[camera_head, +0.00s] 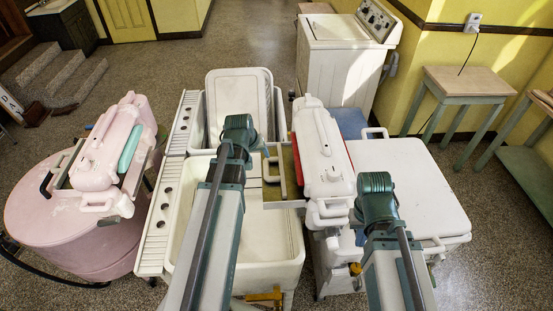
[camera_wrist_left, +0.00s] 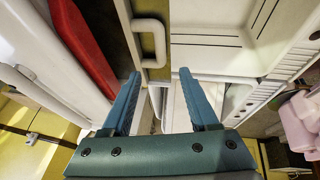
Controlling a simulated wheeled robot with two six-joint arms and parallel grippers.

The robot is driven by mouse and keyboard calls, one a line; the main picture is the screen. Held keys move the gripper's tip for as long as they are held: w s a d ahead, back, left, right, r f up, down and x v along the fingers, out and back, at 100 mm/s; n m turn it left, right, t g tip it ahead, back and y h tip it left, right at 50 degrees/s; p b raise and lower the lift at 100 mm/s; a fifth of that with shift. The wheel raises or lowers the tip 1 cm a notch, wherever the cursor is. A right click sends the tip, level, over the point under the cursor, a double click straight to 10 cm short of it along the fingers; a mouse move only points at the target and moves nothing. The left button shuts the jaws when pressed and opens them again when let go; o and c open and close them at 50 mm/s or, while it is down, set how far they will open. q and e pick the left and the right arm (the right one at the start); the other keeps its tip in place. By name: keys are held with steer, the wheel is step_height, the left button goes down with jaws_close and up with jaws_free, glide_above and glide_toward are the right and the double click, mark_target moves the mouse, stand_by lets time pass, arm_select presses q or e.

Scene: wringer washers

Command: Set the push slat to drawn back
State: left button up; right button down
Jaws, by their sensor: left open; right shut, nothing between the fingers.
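The white wringer head (camera_head: 322,150) stands between the double tub and the white washer in the head view. On its left side is an olive board with a white loop handle (camera_head: 279,168), which looks like the push slat; I cannot tell its setting. In the left wrist view the loop handle (camera_wrist_left: 152,42) is just ahead of the fingertips, left of centre. My left gripper (camera_wrist_left: 158,74) is open and empty, apart from the handle. In the head view its wrist hides the fingers. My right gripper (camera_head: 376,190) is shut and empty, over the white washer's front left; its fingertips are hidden.
A white double tub (camera_head: 285,238) lies under my left arm. The white washer's lid (camera_head: 415,185) is at right. A pink washer (camera_head: 75,215) with its own wringer stands at left. A red bar (camera_wrist_left: 82,48) runs beside the handle in the left wrist view.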

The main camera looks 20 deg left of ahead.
mark_target(266, 168)
arm_select(q)
steer(key=b+x, duration=1.2)
steer(key=x, duration=0.2)
steer(key=shift+b, duration=0.35)
steer(key=shift+r, duration=0.1)
steer(key=shift+c, duration=0.3)
jaws_close()
steer(key=shift+s, duration=0.1)
stand_by(0.6)
